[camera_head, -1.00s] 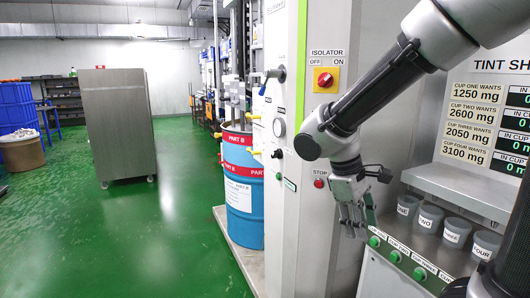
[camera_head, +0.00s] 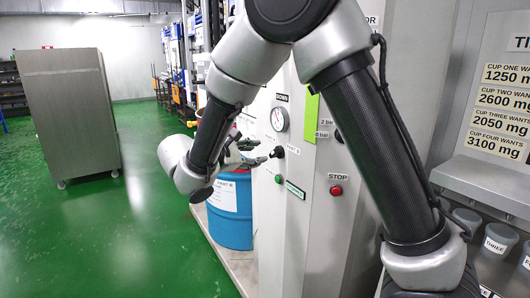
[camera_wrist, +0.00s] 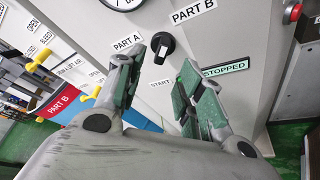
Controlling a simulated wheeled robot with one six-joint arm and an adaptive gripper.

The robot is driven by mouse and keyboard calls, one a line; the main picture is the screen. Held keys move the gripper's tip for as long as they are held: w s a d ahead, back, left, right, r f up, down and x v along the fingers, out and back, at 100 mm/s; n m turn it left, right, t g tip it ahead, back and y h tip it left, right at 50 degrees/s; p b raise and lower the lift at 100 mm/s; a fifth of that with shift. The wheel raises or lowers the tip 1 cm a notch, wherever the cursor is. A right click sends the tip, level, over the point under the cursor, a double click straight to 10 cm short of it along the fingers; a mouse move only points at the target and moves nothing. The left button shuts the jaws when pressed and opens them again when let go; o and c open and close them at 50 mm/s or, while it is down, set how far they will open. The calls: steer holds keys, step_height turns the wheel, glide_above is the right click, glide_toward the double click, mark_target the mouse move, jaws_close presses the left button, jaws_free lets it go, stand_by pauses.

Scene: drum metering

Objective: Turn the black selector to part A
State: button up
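The black selector (camera_wrist: 163,46) is a small round knob with a pale mark, on the grey panel in the wrist view. The PART A label (camera_wrist: 127,42) is to its left and the PART B label (camera_wrist: 193,11) is above right. I cannot tell for sure which label the selector points to. My gripper (camera_wrist: 164,62) is open, with a finger on either side below the selector and nothing between them. In the head view the selector (camera_head: 278,152) is just right of my gripper (camera_head: 258,154), which looks close to the panel. Contact cannot be told.
A START button with a STOPPED plate (camera_wrist: 225,68) is below right of the selector. A dial gauge (camera_head: 279,119) is above it and a red STOP button (camera_head: 336,190) is to the right. A blue drum (camera_head: 232,215) stands left of the panel.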

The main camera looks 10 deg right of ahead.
mark_target(272, 154)
steer(key=x, duration=0.7)
steer(key=shift+d+f, duration=0.1)
steer(key=shift+d, duration=0.25)
jaws_close()
